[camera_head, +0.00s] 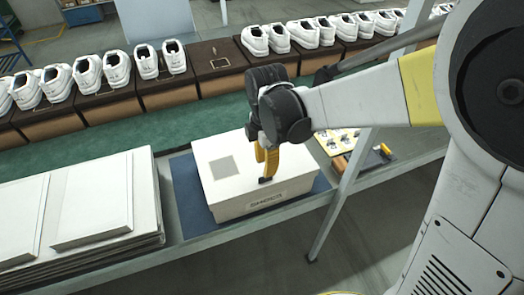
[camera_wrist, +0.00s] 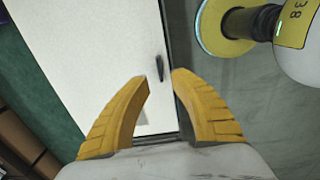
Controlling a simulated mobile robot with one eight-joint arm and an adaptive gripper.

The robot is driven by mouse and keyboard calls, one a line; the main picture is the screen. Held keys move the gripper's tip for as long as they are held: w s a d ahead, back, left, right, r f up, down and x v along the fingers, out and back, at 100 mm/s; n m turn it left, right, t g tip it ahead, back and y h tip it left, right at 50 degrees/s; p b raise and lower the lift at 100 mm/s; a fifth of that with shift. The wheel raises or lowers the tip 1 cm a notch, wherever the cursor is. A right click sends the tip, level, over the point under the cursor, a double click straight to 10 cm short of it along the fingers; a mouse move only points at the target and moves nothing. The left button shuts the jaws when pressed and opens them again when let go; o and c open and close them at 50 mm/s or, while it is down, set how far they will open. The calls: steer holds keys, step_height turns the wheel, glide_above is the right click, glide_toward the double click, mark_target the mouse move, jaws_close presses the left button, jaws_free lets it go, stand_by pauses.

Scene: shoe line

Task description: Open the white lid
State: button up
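The white lid (camera_head: 242,151) lies flat on a white box (camera_head: 235,210) on the table and looks closed. It has a grey square on top and lettering on the front. In the wrist view the lid (camera_wrist: 90,55) fills the left, with a small dark tab (camera_wrist: 159,68) near its edge. My gripper (camera_head: 266,179) points down over the lid's front right part. In the wrist view its yellow fingers (camera_wrist: 160,76) are apart, on either side of the lid's edge near the tab. I cannot tell whether they touch the lid.
The box stands on a blue mat (camera_head: 185,195). Stacked white panels (camera_head: 95,215) lie to the left. White shoes (camera_head: 88,73) line a brown conveyor behind. The wrist view shows a yellow-and-white round part (camera_wrist: 228,25).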

mark_target(265, 178)
step_height(265, 178, down, 6)
steer(key=shift+f+b, duration=0.2)
steer(key=shift+b, duration=0.85)
jaws_close()
